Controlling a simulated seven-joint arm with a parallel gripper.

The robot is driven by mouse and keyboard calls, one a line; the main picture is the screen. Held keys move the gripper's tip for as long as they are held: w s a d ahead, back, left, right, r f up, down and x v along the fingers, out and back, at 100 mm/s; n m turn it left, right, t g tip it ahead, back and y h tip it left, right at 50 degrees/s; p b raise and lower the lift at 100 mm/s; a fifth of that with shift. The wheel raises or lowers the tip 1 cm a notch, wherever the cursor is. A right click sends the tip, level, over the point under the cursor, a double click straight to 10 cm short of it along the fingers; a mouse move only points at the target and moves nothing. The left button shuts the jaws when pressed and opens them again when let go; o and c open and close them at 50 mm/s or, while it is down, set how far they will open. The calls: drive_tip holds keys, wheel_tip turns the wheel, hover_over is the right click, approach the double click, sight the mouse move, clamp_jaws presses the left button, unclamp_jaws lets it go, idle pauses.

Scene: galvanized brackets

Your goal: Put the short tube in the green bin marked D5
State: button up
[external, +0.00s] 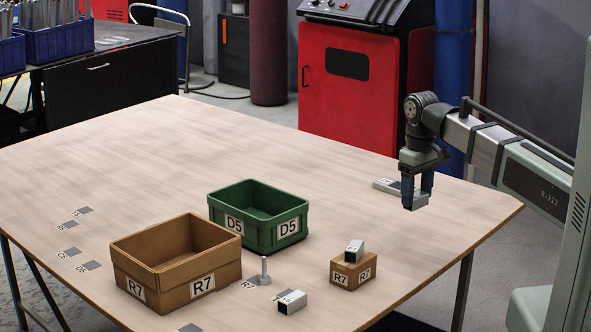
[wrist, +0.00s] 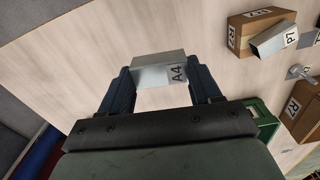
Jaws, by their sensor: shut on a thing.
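The green bin marked D5 (external: 282,232) stands open on the table, left of and apart from my gripper. Its inside looks empty from here. Part of the bin's green rim (wrist: 266,113) shows in the wrist view, mostly hidden behind my gripper body.
A cardboard box marked R7 (external: 203,287) stands beside the bin. A small R7 carton (external: 341,277) carries another tube (external: 354,250). A further tube (external: 292,302) and an upright bolt-like part (external: 265,272) stand in front.

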sight(420, 196)
wheel_tip(420, 196, up, 4)
drive_tip(key=shift+f, duration=0.15)
drive_tip(key=w+a, duration=0.5)
drive_tip(key=a, duration=0.8)
drive_tip(key=w+a+n, duration=0.1)
drive_tip(key=w+a, duration=0.4)
drive_tip(key=a, duration=0.7)
drive_tip(key=w+a, duration=0.4)
drive_tip(key=a, duration=0.9)
drive_tip(key=shift+d+f, duration=0.2)
drive_tip(key=shift+f, duration=2.3)
drive_tip(key=shift+d+f, duration=0.2)
drive_tip(key=shift+f, duration=2.3)
drive_tip(key=shift+d+f, duration=0.2)
drive_tip(key=shift+f, duration=2.3)
drive_tip(key=shift+f, duration=0.15)
drive_tip(key=o, duration=1.1)
